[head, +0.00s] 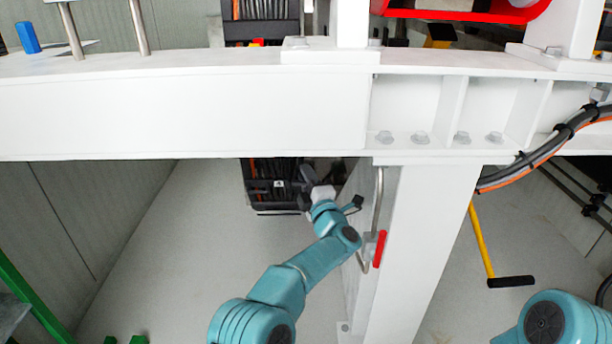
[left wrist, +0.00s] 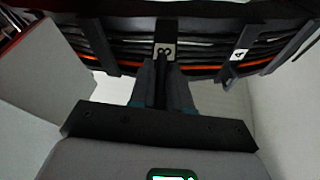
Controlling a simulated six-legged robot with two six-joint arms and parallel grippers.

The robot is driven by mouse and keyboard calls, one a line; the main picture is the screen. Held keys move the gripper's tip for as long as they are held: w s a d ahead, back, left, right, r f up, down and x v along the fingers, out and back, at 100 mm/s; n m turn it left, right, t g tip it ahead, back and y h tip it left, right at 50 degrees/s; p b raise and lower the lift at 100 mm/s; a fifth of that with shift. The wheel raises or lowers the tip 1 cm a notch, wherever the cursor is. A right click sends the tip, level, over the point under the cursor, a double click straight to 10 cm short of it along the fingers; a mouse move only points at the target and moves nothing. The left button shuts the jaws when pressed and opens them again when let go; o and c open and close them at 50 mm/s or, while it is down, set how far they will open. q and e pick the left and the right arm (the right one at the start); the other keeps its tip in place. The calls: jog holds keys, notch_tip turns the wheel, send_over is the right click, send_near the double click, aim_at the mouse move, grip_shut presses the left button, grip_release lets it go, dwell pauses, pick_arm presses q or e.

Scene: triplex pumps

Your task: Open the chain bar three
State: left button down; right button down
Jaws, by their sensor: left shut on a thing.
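The cable chain (head: 264,198) hangs below the white beam in the head view, with black crossbars over dark cables. In the left wrist view, chain bar three (left wrist: 165,49) carries a pale label with a 3 and runs across the cables and one orange cable. My left gripper (left wrist: 163,88) is shut on the near end of this bar, and its fingers hide that part. In the head view my left gripper (head: 303,184) is at the chain's right side, small and dark. My right gripper is out of view.
Chain bar four (left wrist: 239,55) is just right of bar three. A white post (head: 420,240) with a metal handle (head: 378,200) and a red part (head: 380,248) stands close right of my left arm.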

pick_arm(q)
jog(key=shift+d, duration=0.25)
jog(key=c, duration=1.2)
grip_release()
jog(key=shift+o, duration=0.2)
jog(key=shift+a, duration=0.1)
jog(key=shift+s, duration=0.1)
